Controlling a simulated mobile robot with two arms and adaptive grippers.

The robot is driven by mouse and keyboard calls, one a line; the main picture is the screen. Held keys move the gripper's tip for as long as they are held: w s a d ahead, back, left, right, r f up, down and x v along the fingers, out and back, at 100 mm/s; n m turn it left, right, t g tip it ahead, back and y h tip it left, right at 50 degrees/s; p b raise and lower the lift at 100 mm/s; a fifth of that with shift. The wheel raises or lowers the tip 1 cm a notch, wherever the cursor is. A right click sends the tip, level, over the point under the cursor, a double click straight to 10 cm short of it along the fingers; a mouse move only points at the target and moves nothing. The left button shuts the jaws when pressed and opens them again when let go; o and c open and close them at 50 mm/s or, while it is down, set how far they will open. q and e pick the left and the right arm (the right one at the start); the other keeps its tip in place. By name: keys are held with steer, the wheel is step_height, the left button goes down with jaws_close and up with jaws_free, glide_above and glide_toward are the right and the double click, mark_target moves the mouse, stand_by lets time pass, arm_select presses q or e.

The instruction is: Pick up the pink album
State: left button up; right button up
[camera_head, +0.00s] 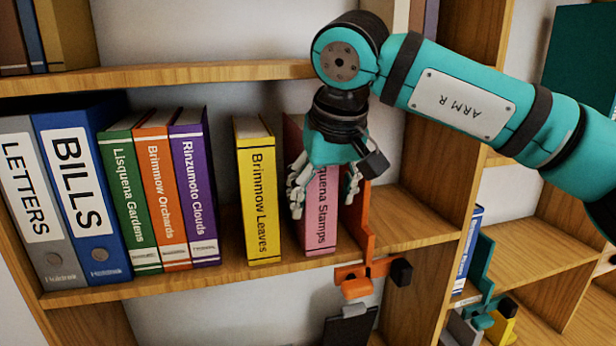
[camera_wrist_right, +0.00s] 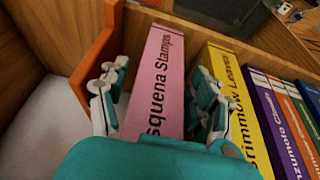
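The pink album (camera_head: 321,215) stands upright on the shelf, its spine reading "…quena Stamps"; its upper part is hidden by my right gripper in the head view. It also shows in the right wrist view (camera_wrist_right: 161,85), between the fingers. My right gripper (camera_head: 325,188) is open, with one finger on each side of the album's spine. In the wrist view the fingers (camera_wrist_right: 158,105) look apart from the spine, with small gaps; contact deeper in cannot be told. My left gripper is not in view.
The yellow book (camera_head: 260,200) stands left of the album, with a gap between. An orange bookend (camera_head: 357,212) stands close on its right. Purple, orange and green books and two binders (camera_head: 80,190) fill the left. The shelf board (camera_head: 200,73) above is near my wrist.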

jaws_close()
steer(key=shift+w+r, duration=0.1)
steer(key=shift+w, duration=0.05)
steer(key=shift+r, duration=0.1)
